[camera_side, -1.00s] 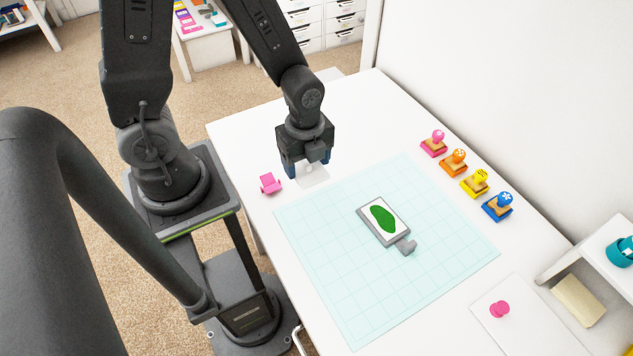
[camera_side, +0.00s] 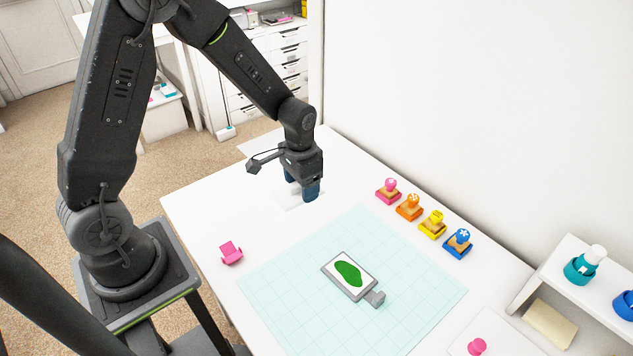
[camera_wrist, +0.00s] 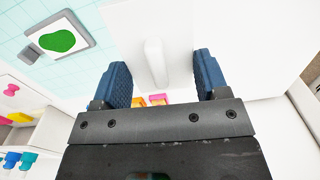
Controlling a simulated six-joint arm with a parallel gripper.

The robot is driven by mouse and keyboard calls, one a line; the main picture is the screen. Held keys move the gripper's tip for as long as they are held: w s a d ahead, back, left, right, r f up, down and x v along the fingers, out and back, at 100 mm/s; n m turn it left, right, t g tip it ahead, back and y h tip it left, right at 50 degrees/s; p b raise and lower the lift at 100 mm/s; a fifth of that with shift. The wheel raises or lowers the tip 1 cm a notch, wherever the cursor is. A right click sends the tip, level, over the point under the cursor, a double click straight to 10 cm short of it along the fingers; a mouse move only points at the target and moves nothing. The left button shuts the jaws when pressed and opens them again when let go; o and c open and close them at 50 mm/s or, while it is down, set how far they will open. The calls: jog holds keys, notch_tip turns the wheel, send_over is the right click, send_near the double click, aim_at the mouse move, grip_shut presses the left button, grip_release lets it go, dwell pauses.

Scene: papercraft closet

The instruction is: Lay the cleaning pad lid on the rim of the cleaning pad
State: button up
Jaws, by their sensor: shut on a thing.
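My gripper (camera_side: 303,194) points down over the far end of the white table, its blue fingers around a pale bar handle. In the wrist view, the handle (camera_wrist: 155,62) stands between the fingers on a thin whitish plate, the cleaning pad lid (camera_wrist: 190,35). In the side view, the lid (camera_side: 286,199) shows as a faint pale patch under and left of the fingers; the gripper hides part of it. White on white makes its edges and height hard to judge. I cannot make out the cleaning pad or its rim as a separate thing.
A pale blue grid mat (camera_side: 290,300) bears a grey-framed board with a green oval (camera_side: 349,274). Several stamps (camera_side: 410,207) line the wall side. A pink piece (camera_side: 231,253) lies left. A beige block (camera_side: 548,323) and a white shelf (camera_side: 575,250) are at right.

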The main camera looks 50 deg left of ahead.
jog(key=shift+w+n, duration=0.3)
jog(key=shift+s+d+r+m, duration=0.15)
jog(key=shift+d+m, duration=0.45)
jog(key=shift+m, duration=0.6)
jog(key=s+d+r+m, duration=0.15)
jog(key=d+m, duration=0.35)
jog(key=m, duration=1)
send_over(352, 276)
notch_tip(352, 276, down, 7)
jog(key=shift+a, duration=0.1)
jog(key=shift+f, duration=2.05)
jog(key=shift+f, duration=0.15)
